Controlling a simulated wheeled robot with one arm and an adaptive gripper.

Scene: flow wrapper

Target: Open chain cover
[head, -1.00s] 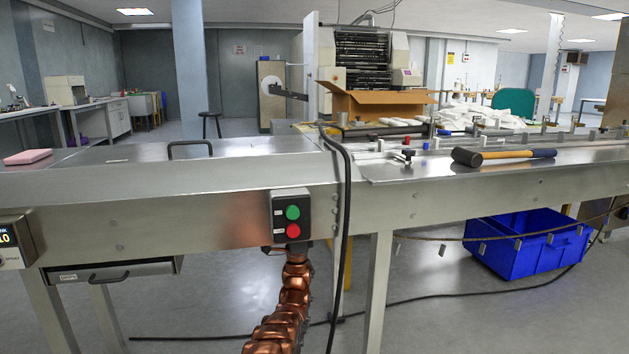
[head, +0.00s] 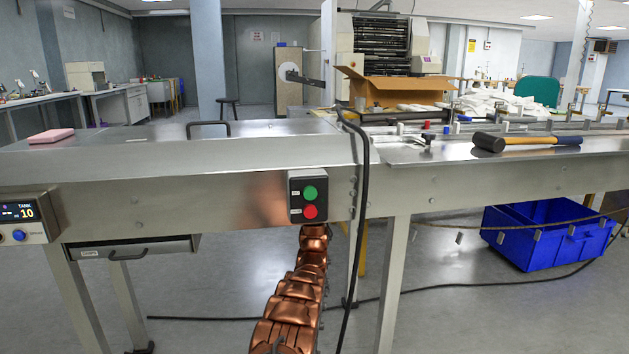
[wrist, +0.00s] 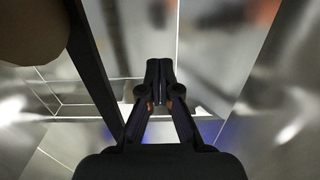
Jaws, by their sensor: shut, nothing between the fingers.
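The chain cover appears to be the flat steel lid (head: 265,127) on top of the machine, with a black bar handle (head: 208,130) standing on it. The lid lies flat and looks closed. My gripper (wrist: 160,66) shows in the wrist view with its two dark fingers together, shut and empty. Blurred shiny metal surfaces lie beyond the fingertips. The handle cannot be made out for certain in the wrist view, and the gripper cannot be made out in the head view.
A button box (head: 308,196) with green and red buttons sits on the machine front. A black cable (head: 362,190) hangs beside it. A mallet (head: 527,141) lies on the right deck, a pink block (head: 50,136) at left. A blue crate (head: 548,240) stands on the floor.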

